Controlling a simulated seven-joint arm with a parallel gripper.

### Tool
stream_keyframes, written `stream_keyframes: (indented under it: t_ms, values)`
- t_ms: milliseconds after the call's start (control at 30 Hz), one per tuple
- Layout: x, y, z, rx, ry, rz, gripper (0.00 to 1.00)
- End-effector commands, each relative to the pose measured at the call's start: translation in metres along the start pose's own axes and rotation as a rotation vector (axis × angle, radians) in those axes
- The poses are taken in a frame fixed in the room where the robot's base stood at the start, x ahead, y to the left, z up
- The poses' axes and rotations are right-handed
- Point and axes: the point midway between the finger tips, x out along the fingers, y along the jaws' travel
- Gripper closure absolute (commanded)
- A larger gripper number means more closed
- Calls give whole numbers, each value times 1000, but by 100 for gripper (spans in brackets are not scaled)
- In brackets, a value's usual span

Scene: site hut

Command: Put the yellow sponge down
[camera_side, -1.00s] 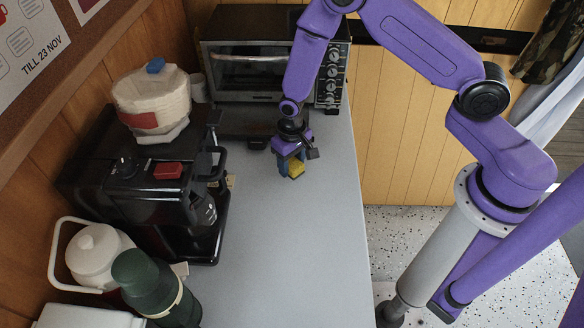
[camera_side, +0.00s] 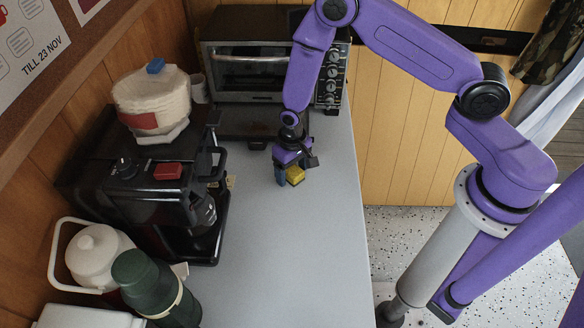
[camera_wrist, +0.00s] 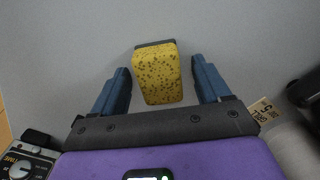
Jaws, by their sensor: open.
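The yellow sponge (camera_wrist: 160,78) has dark speckles and a dark strip along its far edge. In the wrist view it lies between the two blue fingers of my gripper (camera_wrist: 165,82), with a gap on each side. The fingers are open and apart from it. In the side view the sponge (camera_side: 295,174) appears to rest on the grey counter (camera_side: 270,240), just beneath my gripper (camera_side: 287,177), which partly hides it.
A toaster oven (camera_side: 262,60) stands behind my gripper. A black coffee machine (camera_side: 140,205) with filters on top is to the left. A white pot (camera_side: 98,255) and a green flask (camera_side: 150,285) stand at the front left. The counter's middle and front are clear.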

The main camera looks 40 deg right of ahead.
Motion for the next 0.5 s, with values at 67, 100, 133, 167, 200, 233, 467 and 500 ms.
stream_keyframes:
  t_ms: [67, 100, 133, 167, 200, 233, 467, 500]
  values:
    - [-2, 0, 0, 0, 1, 0, 24]
    - [-4, 0, 0, 0, 1, -1, 24]
    - [-5, 0, 0, 0, 2, -1, 24]
    - [-8, -1, -1, 0, 3, -2, 24]
    - [-12, -1, -1, 0, 3, -2, 24]
    - [-15, -1, -1, 0, 3, -2, 24]
    - [-51, -1, -1, -1, 4, -2, 24]
    - [-58, -1, -1, -1, 4, -2, 24]
